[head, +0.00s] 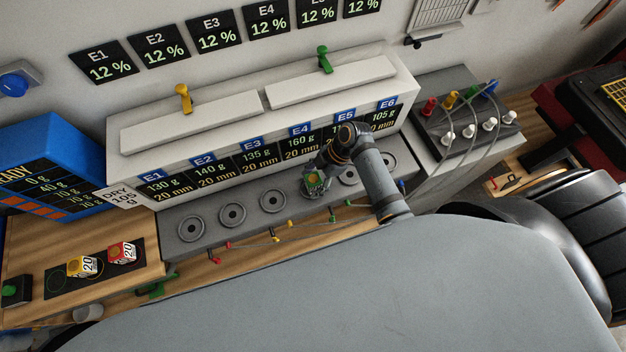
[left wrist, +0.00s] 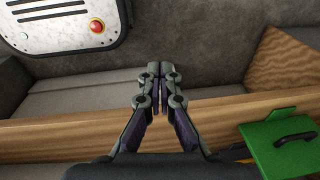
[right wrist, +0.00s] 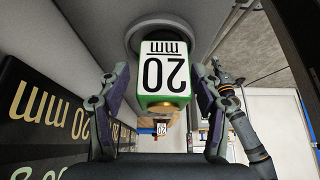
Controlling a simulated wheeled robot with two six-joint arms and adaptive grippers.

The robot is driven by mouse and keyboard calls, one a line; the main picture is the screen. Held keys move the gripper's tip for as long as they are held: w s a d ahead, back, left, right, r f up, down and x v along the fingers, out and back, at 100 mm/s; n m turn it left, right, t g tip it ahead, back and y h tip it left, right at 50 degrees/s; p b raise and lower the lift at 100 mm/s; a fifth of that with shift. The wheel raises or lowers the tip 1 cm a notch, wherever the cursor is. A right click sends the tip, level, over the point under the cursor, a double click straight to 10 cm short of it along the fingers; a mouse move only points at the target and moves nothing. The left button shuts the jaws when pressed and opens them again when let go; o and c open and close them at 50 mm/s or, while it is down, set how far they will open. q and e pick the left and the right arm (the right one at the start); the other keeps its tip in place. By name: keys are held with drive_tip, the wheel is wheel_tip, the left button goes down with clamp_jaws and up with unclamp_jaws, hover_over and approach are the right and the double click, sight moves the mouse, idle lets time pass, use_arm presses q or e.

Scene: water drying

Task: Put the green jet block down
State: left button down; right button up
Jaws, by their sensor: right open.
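The green jet block (right wrist: 165,75), with a white "20 mm" face, is between the fingers of my right gripper (right wrist: 160,80) in the right wrist view. The fingers are open, with a gap at the block's left side. The block's end meets a round grey seat (right wrist: 160,30), and it looks to be standing there. In the head view the block (head: 315,181) is at the fourth seat, below the E4 label, with my right gripper (head: 317,172) around it. My left gripper (left wrist: 160,72) is shut and empty in the left wrist view.
Empty round seats (head: 232,215) lie left of the block, and more lie to its right. A yellow block (head: 81,267) and a red block (head: 122,253) stand on a black mat (head: 55,284). Thin rods with coloured ends (head: 278,239) run along the seats' front edge.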

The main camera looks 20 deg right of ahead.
use_arm(q)
drive_tip(key=shift+s+a+f+b, duration=0.15)
drive_tip(key=shift+s+f+b, duration=0.35)
drive_tip(key=shift+f+b, duration=0.25)
use_arm(e)
drive_tip(key=v, duration=1.2)
drive_tip(key=shift+f, duration=0.1)
